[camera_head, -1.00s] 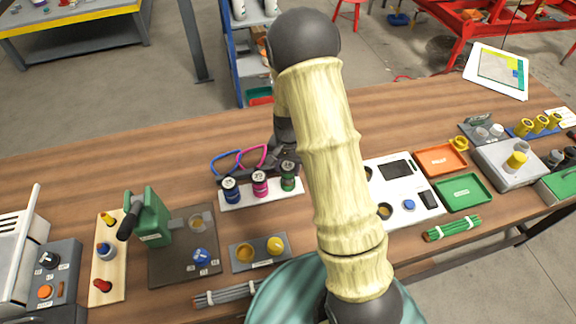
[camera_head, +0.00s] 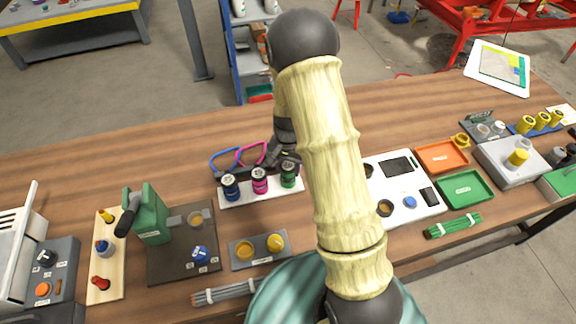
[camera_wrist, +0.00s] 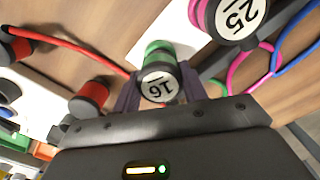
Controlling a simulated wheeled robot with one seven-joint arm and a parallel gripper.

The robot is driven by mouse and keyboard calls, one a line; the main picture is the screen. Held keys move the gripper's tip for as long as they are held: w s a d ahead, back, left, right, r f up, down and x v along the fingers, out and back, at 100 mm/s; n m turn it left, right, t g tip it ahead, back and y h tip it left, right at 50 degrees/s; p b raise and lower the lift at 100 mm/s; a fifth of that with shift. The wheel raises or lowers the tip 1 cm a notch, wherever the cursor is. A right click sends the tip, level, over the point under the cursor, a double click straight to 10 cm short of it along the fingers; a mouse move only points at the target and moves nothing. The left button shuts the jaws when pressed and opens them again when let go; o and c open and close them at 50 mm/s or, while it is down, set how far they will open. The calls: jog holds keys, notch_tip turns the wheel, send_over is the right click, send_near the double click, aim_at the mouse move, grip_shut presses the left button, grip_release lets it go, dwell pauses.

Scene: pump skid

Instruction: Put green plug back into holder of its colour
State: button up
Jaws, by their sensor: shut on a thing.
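The green plug (camera_wrist: 158,62) has a round white end marked 16 and shows in the middle of the wrist view. My gripper (camera_wrist: 160,92) is shut on it, one dark finger on each side. In the head view, the green plug (camera_head: 288,170) stands at the right end of a white holder strip (camera_head: 240,201), beside the pink plug (camera_head: 260,181) and the blue plug (camera_head: 230,187). The strip also shows behind the plug in the wrist view (camera_wrist: 172,25). I cannot tell how deep the green plug sits. My forearm hides what lies just right of the strip.
Pink and blue cords loop behind the strip. The wrist view also shows a red cord (camera_wrist: 85,52) and red-and-black parts (camera_wrist: 92,97). A white panel (camera_head: 420,212), an orange tray (camera_head: 440,158) and a green tray (camera_head: 463,190) lie to the right. The table behind the strip is mostly clear.

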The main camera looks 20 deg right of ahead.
jog(key=shift+f, duration=0.2)
jog(key=o, duration=1.3)
jog(key=shift+c, duration=0.2)
jog(key=shift+r, duration=0.1)
notch_tip(320, 180, up, 17)
jog(key=shift+w+d+b, duration=0.15)
jog(key=shift+w+b, duration=0.05)
jog(key=shift+b, duration=0.25)
jog(key=shift+r, duration=0.1)
